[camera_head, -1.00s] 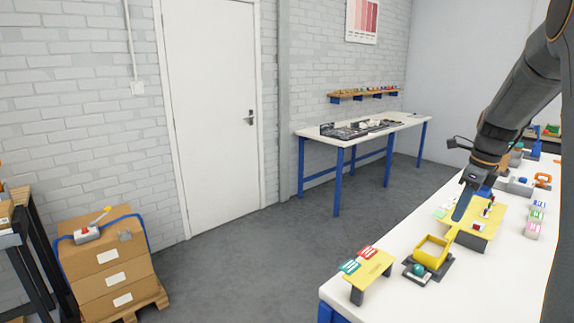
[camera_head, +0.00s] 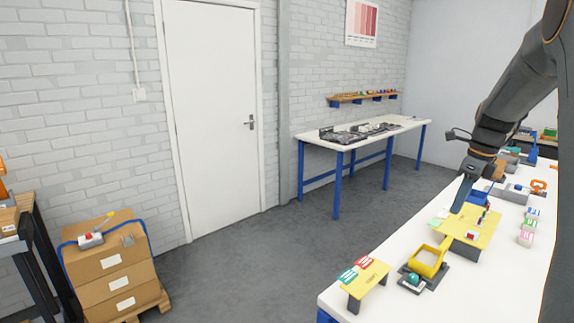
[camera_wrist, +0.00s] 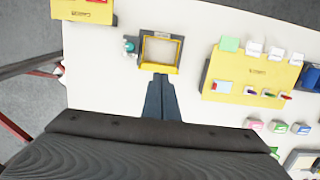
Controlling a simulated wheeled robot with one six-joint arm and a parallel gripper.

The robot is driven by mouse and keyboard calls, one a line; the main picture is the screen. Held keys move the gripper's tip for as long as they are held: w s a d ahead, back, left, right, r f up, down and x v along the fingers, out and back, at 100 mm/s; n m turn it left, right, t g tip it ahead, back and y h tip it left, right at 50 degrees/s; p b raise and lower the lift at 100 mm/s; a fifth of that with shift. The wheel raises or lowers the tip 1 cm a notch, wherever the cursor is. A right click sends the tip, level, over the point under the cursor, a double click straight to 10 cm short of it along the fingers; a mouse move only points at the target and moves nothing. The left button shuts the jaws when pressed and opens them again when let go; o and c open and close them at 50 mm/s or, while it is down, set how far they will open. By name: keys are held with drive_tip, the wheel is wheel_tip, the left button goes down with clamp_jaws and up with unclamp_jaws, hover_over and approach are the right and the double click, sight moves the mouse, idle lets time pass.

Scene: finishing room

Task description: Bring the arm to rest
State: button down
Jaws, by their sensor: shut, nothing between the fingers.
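My gripper (camera_head: 460,203) hangs from my dark arm at the right of the head view, above the white workbench (camera_head: 400,306). Its fingers are together with nothing between them. In the wrist view the shut gripper (camera_wrist: 160,82) points toward a yellow square frame (camera_wrist: 160,50) on a dark base. That frame (camera_head: 428,262) is below and in front of the gripper in the head view. The gripper appears above the bench; whether it touches anything cannot be told.
A yellow board (camera_head: 470,228) with small cards stands on the bench beside the gripper. A smaller yellow stand (camera_head: 370,280) with red and green cards is at the near end. Stacked boxes (camera_head: 115,268) stand at left. The floor (camera_head: 245,255) between is clear.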

drive_tip(key=s+a+f+n+b, duration=0.2)
drive_tip(key=s+a+f+n, duration=0.2)
drive_tip(key=a+n, duration=0.4)
drive_tip(key=s+a+f+n+b, duration=0.2)
drive_tip(key=s+a+f+n, duration=0.35)
drive_tip(key=a, duration=0.45)
drive_tip(key=s+a+f+n+b, duration=0.2)
drive_tip(key=s+a+f+n, duration=0.1)
drive_tip(key=s+a+n, duration=0.2)
drive_tip(key=s+a+f+n+h+b, duration=0.1)
drive_tip(key=s+a+f+n, duration=0.3)
drive_tip(key=s+n, duration=0.4)
drive_tip(key=shift+s+a+f+n+b, duration=0.2)
drive_tip(key=shift+s+a+n+b, duration=0.2)
drive_tip(key=shift+a+n, duration=0.15)
